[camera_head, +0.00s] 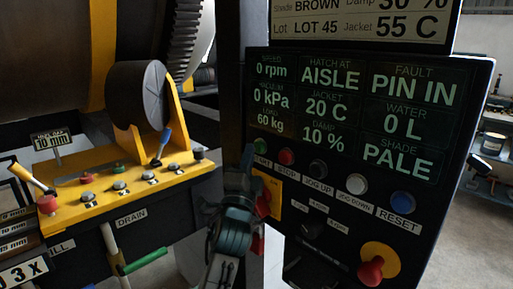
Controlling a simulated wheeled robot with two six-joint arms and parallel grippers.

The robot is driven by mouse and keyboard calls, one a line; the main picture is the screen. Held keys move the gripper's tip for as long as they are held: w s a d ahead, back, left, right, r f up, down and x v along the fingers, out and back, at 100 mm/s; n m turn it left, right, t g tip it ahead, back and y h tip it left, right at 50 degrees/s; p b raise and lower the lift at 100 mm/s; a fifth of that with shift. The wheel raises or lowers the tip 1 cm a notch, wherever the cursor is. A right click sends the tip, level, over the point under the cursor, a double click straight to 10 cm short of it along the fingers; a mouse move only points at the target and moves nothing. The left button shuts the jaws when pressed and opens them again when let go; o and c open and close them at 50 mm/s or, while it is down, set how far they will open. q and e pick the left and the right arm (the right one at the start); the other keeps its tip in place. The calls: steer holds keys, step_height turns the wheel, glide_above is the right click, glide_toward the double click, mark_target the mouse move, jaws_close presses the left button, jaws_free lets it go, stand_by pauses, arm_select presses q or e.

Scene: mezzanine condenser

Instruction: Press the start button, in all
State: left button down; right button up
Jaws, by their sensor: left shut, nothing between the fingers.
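The green start button (260,146) is at the left end of the button row on the dark control panel (445,215). Its label below is partly covered. My left gripper (247,157) is shut and empty, pointing up just left of the green button. I cannot tell whether it touches the button or panel. The panel display (360,105) reads 0 rpm, 0 kPa, 60 kg, hatch at AISLE, jacket 20 C, damp 10 %, fault PIN IN, water 0 L, shade PALE. My right gripper is not in view.
Red stop (286,157), black jog up (318,168), white jog down (356,184) and blue reset (402,201) buttons continue the row. A red mushroom button (371,270) sits lower right. A yellow bench (130,198) with levers and knobs stands left.

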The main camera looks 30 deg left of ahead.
arm_select(q)
steer(key=shift+w+d, duration=0.1)
steer(key=shift+w, duration=0.3)
stand_by(0.7)
stand_by(0.3)
steer(key=shift+s+a, duration=0.3)
steer(key=shift+s, duration=0.5)
steer(key=s, duration=0.1)
steer(key=s+a, duration=0.1)
steer(key=s, duration=0.2)
steer(key=shift+s+a, duration=0.3)
steer(key=shift+s, duration=0.05)
stand_by(0.5)
